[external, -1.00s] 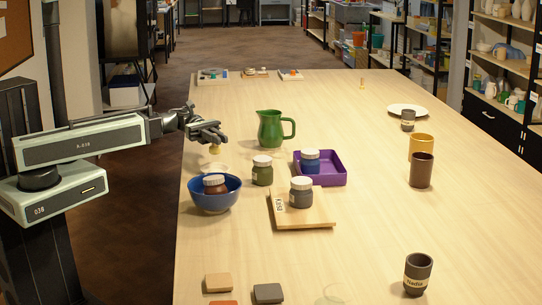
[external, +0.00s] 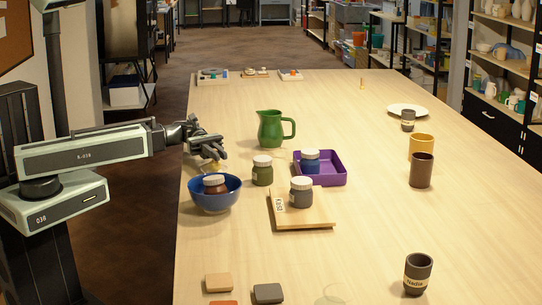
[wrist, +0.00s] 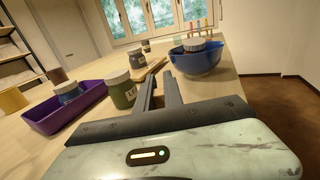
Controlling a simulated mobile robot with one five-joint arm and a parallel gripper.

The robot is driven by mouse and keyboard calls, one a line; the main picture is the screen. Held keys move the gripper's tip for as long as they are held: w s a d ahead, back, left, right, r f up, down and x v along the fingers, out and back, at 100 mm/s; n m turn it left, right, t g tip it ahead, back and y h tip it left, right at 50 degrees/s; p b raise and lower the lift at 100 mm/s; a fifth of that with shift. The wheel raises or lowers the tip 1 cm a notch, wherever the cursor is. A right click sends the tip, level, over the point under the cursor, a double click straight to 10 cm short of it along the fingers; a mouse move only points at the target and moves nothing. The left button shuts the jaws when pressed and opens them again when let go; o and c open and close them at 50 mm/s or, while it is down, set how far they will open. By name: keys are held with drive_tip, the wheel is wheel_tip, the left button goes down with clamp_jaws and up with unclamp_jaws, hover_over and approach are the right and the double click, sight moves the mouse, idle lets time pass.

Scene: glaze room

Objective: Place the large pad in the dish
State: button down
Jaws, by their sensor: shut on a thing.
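My gripper (external: 210,151) is low over the table's left side, just behind the blue bowl (external: 215,195). It is shut on a small yellowish pad (external: 211,164), which shows only in part below the fingers. The dish is hard to make out now, behind the bowl's rim and under my gripper. In the wrist view my two dark fingers (wrist: 162,90) point away over the table, and the pad is hidden there. I cannot tell whether the pad touches the dish.
The blue bowl holds a brown jar (external: 215,184). A green jar (external: 262,170) stands to my gripper's right, a green pitcher (external: 271,129) behind it. A purple tray (external: 330,177) with a blue jar and a board (external: 310,219) with a grey jar lie further right.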

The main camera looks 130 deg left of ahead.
drive_tip(key=shift+f, duration=0.8)
drive_tip(key=shift+r, duration=0.25)
drive_tip(key=shift+f, duration=0.25)
drive_tip(key=c, duration=1.5)
unclamp_jaws()
drive_tip(key=shift+r, duration=0.1)
drive_tip(key=shift+s+a+r, duration=0.1)
drive_tip(key=shift+s+r, duration=0.05)
drive_tip(key=shift+r, duration=0.05)
drive_tip(key=v, duration=1.1)
drive_tip(key=shift+s+a+f, duration=0.1)
drive_tip(key=shift+s+f, duration=0.05)
drive_tip(key=shift+s, duration=0.15)
